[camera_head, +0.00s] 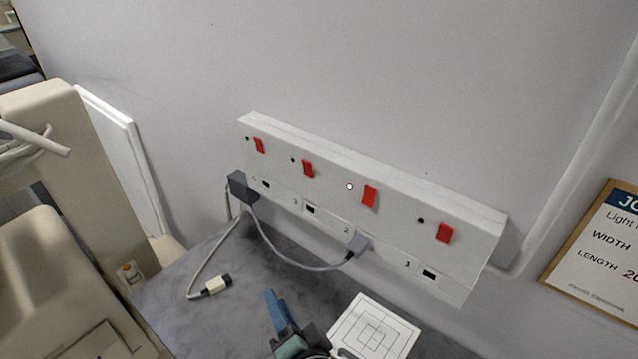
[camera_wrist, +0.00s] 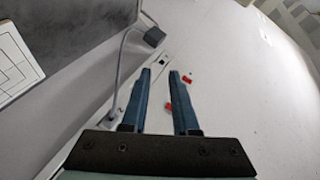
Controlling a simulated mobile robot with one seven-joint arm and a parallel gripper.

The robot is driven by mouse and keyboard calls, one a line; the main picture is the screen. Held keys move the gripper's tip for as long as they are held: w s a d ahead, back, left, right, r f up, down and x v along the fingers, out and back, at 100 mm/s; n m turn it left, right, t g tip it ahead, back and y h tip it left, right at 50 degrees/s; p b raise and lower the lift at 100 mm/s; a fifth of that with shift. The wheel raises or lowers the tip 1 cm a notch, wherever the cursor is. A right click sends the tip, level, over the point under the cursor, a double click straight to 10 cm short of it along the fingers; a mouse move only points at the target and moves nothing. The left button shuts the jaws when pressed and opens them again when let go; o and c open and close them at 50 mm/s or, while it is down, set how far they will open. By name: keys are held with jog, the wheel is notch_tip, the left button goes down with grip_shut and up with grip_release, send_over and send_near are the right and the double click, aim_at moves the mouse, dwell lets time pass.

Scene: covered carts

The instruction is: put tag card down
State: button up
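A white square card with a printed line grid (camera_head: 375,328), which looks like the tag card, lies on the dark grey top. It also shows at the left edge of the wrist view (camera_wrist: 12,62). My gripper (camera_head: 277,296) is low in the head view, just left of the card and apart from it. In the wrist view my gripper (camera_wrist: 158,75) has its two blue fingers spread with nothing between them. The card's near left corner is partly hidden by my gripper in the head view.
A white socket panel (camera_head: 330,165) with red switches is on the wall behind. A dark plug (camera_head: 239,187) and a grey plug (camera_head: 357,243) sit in it on a cable. A loose white connector (camera_head: 216,285) lies on the grey top (camera_head: 165,305). A framed sign (camera_head: 606,250) hangs right.

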jog(key=w+d+r+n+t+h+b, duration=0.1)
jog(key=w+r+n+t, duration=0.15)
jog(key=r, duration=1.05)
jog(key=w+d+r+n+t+h, duration=0.1)
jog(key=w+d+r+n+t, duration=0.2)
jog(key=r, duration=1.1)
jog(key=s+d+r+t+h, duration=0.1)
jog(key=s+r+t, duration=0.2)
jog(key=r, duration=0.5)
jog(key=s+d+r+n+t+h, duration=0.1)
jog(key=s+r+t, duration=0.1)
jog(key=s+r, duration=0.4)
jog(key=s+d+r+n+t+h+b, duration=0.1)
jog(key=s+r+t+h, duration=0.1)
jog(key=r, duration=0.7)
jog(key=s+t, duration=0.1)
jog(key=s, duration=0.1)
jog(key=shift+s+r+t, duration=0.3)
jog(key=shift+r+t, duration=0.05)
